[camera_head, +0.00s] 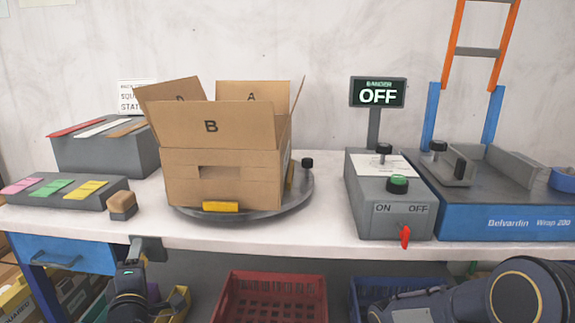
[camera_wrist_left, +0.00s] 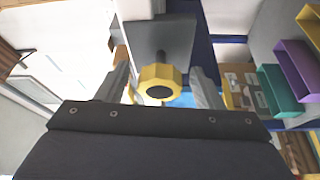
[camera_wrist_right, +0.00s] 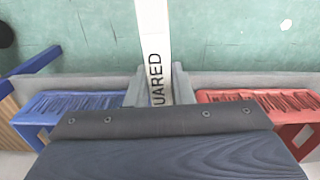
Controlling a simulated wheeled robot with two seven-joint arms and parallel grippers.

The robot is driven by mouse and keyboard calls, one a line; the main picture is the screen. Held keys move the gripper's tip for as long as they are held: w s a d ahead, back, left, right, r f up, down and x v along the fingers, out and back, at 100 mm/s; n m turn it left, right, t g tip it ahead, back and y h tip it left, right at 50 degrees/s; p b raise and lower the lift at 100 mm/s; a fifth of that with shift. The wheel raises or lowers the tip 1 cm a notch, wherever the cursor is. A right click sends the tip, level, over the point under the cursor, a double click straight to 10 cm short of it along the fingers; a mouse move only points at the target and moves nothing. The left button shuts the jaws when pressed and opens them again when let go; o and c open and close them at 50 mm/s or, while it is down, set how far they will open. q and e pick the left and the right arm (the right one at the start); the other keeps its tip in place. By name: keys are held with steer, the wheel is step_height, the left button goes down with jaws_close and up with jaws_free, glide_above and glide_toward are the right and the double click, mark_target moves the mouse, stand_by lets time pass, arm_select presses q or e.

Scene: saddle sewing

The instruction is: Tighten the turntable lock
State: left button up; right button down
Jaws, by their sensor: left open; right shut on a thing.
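The turntable (camera_head: 300,200) is a grey disc on the bench, with a black knob (camera_head: 307,162) at its back right. A faceted yellow knob (camera_wrist_left: 160,80) on a dark shaft shows in the left wrist view, between my left fingers, with gaps at both sides. I cannot pick it out in the head view. My left gripper (camera_head: 134,256) is open at the bench's front edge, near a dark bracket (camera_head: 152,248). My right gripper (camera_wrist_right: 156,88) is shut on a white strip (camera_wrist_right: 154,38) lettered "UARED"; its fingers are not clear in the head view.
An open cardboard box (camera_head: 225,160) marked B stands on the turntable. A grey switch box (camera_head: 390,220) and a blue wrapping machine (camera_head: 500,222) stand to the right. Red (camera_head: 270,298) and blue (camera_head: 368,290) crates sit below the bench. The sign (camera_head: 377,93) reads OFF.

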arm_select(q)
steer(key=s, duration=0.2)
steer(key=s+b, duration=0.1)
steer(key=s, duration=0.2)
steer(key=shift+a, duration=0.2)
steer(key=n+g+h, duration=0.1)
steer(key=n+h, duration=0.1)
steer(key=n, duration=0.2)
steer(key=n+g+h+b, duration=0.1)
steer(key=n+h, duration=0.1)
steer(key=n, duration=0.3)
steer(key=n+g+h, duration=0.1)
steer(key=n+g, duration=0.1)
steer(key=n, duration=0.2)
steer(key=shift+a+r+h, duration=0.1)
steer(key=shift+r+h, duration=0.1)
steer(key=shift+h, duration=0.2)
